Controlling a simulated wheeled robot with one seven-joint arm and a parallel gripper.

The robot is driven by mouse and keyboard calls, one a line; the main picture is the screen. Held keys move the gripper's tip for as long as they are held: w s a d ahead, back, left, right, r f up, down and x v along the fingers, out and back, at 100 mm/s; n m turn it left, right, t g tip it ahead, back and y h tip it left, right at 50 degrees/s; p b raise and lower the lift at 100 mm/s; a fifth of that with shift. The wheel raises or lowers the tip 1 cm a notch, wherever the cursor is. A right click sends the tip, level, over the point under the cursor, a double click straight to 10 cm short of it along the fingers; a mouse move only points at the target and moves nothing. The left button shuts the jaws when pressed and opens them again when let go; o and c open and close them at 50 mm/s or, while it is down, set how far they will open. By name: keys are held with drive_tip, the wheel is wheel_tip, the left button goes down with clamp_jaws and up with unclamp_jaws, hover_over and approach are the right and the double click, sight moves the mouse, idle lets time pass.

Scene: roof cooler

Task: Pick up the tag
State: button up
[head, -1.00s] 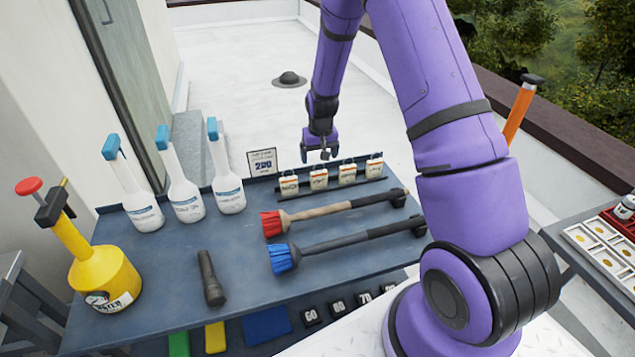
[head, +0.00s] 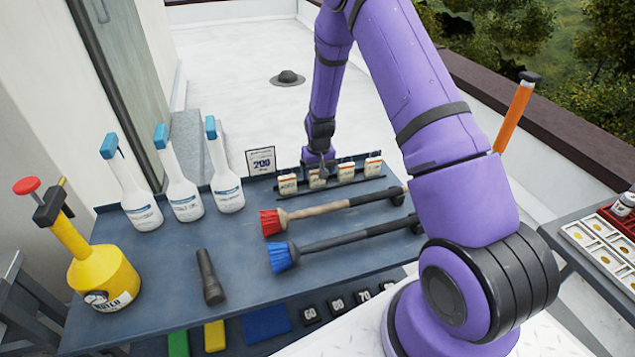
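Several small cream tags with orange tops stand in a row in a dark rack at the back of the blue-grey table. The leftmost tag (head: 288,187) is clear of my gripper, as are the third tag (head: 346,172) and the rightmost tag (head: 373,167). My gripper (head: 321,173) points down at the second tag from the left (head: 316,182) and partly covers it. The fingertips overlap this tag's top in the head view. I cannot tell whether they touch it or are closed on it.
A printed sign (head: 261,161) stands left of the tags. A red-bristled brush (head: 330,210) and a blue-bristled brush (head: 340,243) lie in front. White bottles (head: 183,198), a black flashlight (head: 209,277) and a yellow sprayer (head: 103,275) occupy the table's left side.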

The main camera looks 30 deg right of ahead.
drive_tip(key=c, duration=1)
drive_tip(key=shift+r, duration=0.1)
drive_tip(key=shift+c, duration=0.2)
